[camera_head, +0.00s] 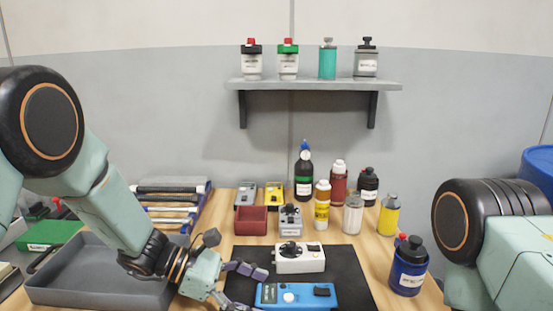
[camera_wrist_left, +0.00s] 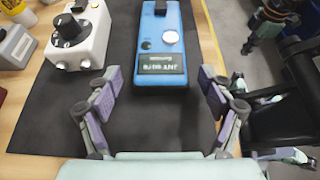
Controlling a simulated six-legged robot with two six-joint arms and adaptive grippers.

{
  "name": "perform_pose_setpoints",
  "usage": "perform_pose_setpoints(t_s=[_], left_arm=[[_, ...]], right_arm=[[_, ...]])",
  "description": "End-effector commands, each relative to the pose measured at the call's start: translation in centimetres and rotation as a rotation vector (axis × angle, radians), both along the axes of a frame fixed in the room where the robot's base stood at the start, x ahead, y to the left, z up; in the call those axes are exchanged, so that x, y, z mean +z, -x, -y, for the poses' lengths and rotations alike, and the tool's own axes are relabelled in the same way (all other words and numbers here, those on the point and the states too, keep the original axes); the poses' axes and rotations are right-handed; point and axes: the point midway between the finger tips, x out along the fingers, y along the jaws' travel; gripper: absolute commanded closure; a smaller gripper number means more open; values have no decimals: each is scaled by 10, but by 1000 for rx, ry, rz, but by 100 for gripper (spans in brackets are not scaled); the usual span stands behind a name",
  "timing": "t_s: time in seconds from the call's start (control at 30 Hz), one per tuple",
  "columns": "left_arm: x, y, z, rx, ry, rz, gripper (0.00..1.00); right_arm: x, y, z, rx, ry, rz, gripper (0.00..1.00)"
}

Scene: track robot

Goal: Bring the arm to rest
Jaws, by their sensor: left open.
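My left arm comes in from the left in the head view, bent down over the table. Its gripper (camera_head: 252,289) is low above the black mat (camera_head: 345,262), at the near-left side of the blue device (camera_head: 297,296). In the left wrist view the gripper (camera_wrist_left: 160,82) has its purple-padded fingers wide apart with nothing between them. The blue device (camera_wrist_left: 163,45) lies on the mat just beyond the fingertips, apart from them. My right arm shows only as a dark joint and pale link (camera_head: 480,230) at the right edge; its gripper is out of view.
A white device (camera_head: 300,260) with a black knob stands on the mat. A grey tray (camera_head: 95,285) lies under my left arm. Several bottles and boxes stand behind the mat; a blue bottle (camera_head: 408,268) stands right. A wall shelf (camera_head: 315,86) holds containers.

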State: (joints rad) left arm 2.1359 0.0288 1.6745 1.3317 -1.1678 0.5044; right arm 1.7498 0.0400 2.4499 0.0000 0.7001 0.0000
Motion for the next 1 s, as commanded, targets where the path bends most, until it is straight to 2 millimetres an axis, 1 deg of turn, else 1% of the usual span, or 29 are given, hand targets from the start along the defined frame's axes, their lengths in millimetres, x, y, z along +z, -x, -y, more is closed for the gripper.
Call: perform_pose_setpoints(t_s=[0.1, 0.2, 0.53, 0.67, 0.93, 0.97, 1.0], left_arm=[[5, 0, -8, 1, 1, 0, 19], [6, 0, -11, 0, 0, -1, 19], [5, 0, -12, -1, -1, 0, 19], [2, 1, -7, -2, -2, -1, 19], [-12, 1, 19, -4, -3, -1, 19], [-10, 0, 18, 0, -1, 0, 19], [-6, -1, 12, 3, 1, 1, 19]], right_arm=[[3, 0, 0, 0, 0, 0, 100], [4, 0, 0, 0, 0, 0, 100], [3, 0, 0, 0, 0, 0, 100], [1, 0, 0, 0, 0, 0, 100], [-6, 0, 0, 0, 0, 0, 100], [-6, 0, 0, 0, 0, 0, 100], [-6, 0, 0, 0, 0, 0, 100]])
